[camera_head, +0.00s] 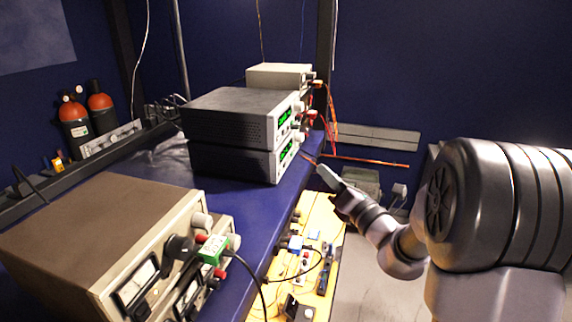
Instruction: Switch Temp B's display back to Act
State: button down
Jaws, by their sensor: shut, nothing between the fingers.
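No label reading Temp B can be made out, and no Act marking is legible. Two stacked dark instruments stand on the blue bench, an upper one (236,113) and a lower one (232,160). Both have lit green displays on their right-facing fronts, seen at a steep angle; the digits are too small to read. My gripper (309,158) is shut and empty. It reaches in from the right and points up and left, just right of the lower instrument's front in the picture. I cannot tell whether it touches anything.
A large beige instrument (100,235) with dial meters and knobs fills the near left of the bench (160,163). Another pale unit (277,75) stands behind the stack. A yellow board (322,211) with switches and cables lies below the bench edge. Red-topped cylinders (75,125) stand at left.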

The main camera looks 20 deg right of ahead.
aim_at(301, 179)
jog(key=w+a, duration=0.1)
jog(key=a, duration=0.1)
jog(key=w+a, duration=0.2)
jog(key=shift+w+a, duration=0.1)
jog(key=shift+a, duration=0.05)
jog(key=shift+w+a+p, duration=0.2)
jog(key=shift+a+p, duration=0.1)
jog(key=shift+a, duration=0.15)
dwell(1.6)
jog(key=shift+w+a, duration=0.25)
jog(key=shift+a, duration=0.1)
jog(key=shift+w+a, duration=0.2)
jog(key=shift+a, duration=0.05)
dwell(0.5)
jog(key=shift+d, duration=0.1)
jog(key=shift+s+d, duration=0.45)
jog(key=shift+d, duration=0.05)
